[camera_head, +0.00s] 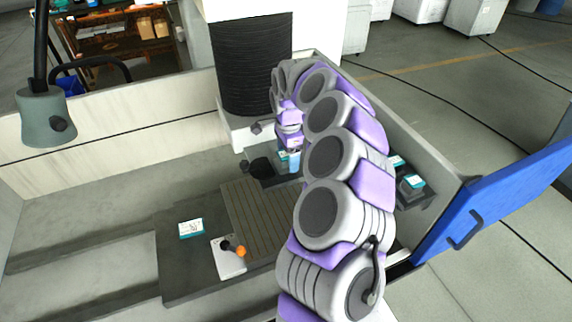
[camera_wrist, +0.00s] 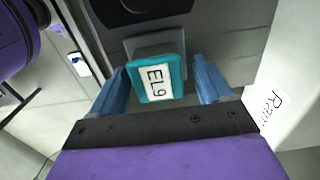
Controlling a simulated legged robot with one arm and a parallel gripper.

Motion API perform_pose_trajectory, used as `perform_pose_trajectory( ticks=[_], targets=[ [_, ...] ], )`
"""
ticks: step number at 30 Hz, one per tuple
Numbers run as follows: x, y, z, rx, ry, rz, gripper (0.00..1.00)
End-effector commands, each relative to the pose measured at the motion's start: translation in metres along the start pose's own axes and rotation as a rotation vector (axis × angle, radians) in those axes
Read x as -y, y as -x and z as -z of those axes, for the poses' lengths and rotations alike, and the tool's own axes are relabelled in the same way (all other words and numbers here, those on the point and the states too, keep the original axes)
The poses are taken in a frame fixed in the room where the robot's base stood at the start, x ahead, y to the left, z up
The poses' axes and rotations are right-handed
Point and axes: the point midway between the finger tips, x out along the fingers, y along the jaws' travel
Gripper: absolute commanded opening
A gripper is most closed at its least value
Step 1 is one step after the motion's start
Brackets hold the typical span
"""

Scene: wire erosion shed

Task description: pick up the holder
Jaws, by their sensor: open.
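A holder with a teal top and a white label reading "EL9" (camera_wrist: 157,80) stands between my fingers in the wrist view. A grey part (camera_wrist: 152,45) shows just beyond the teal top. My gripper (camera_wrist: 162,74) is open, with one blue finger on each side of the teal block. Gaps show between the fingers and its sides, so I see no grip on it. In the head view my gripper (camera_head: 289,160) is small and partly hidden by my arm, and the holder is hard to make out there.
Other teal-topped pieces (camera_head: 411,182) sit right of my arm. A black column (camera_head: 255,65) rises behind. A blue door (camera_head: 490,205) stands at right.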

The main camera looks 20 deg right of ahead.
Motion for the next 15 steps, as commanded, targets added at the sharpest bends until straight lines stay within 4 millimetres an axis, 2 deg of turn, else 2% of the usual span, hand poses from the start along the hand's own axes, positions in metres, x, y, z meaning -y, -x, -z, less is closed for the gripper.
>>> perform_pose_trajectory(
  ticks=[2,10,15],
  targets=[
    [0.0002,0.0007,-0.0030,-0.002,0.001,0.000,0.79],
    [0.0006,0.0017,-0.0108,-0.008,0.001,0.001,0.54],
    [0.0004,0.0012,-0.0089,-0.004,0.002,-0.001,0.38]
  ],
)
